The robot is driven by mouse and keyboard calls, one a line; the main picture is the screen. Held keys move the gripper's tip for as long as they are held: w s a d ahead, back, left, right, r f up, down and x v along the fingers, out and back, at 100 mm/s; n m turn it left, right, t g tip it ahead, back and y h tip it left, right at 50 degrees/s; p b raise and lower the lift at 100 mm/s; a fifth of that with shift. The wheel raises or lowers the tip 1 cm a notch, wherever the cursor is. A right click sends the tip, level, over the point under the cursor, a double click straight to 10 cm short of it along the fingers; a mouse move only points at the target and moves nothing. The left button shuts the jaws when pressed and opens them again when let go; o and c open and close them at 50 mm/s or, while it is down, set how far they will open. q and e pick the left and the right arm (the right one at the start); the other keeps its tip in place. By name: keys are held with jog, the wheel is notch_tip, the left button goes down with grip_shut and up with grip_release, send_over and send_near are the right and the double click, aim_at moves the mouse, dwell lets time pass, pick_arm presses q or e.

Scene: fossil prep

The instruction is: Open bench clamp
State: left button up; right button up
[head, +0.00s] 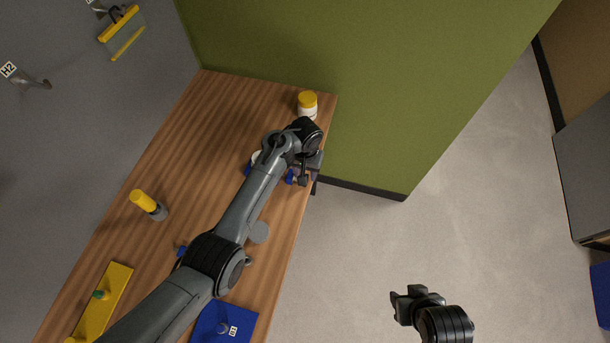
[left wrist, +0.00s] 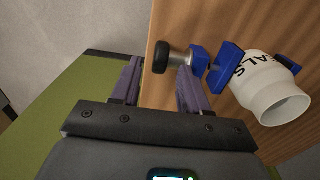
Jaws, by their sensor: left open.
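The bench clamp (left wrist: 227,66) has blue jaw parts and a black round knob (left wrist: 161,57) on a metal shaft. It sits at the bench's edge and is partly hidden by my arm in the head view, where a blue part (head: 290,177) shows. A white cup (left wrist: 279,104) with black letters lies between its blue parts; I cannot tell how tightly it is held. My left gripper (left wrist: 160,72) is open, its purple fingers on either side of the knob; contact cannot be told. My right gripper (head: 408,296) hangs over the floor, away from the bench.
The wooden bench (head: 205,125) also holds a yellow-capped jar (head: 307,104), a yellow-topped bottle (head: 148,204), a yellow tray (head: 112,290) and a blue mat (head: 243,316). A green wall (head: 370,90) stands behind.

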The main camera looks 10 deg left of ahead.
pick_arm(q)
jog(key=shift+f, duration=1.55)
jog(key=shift+c, duration=0.3)
grip_shut()
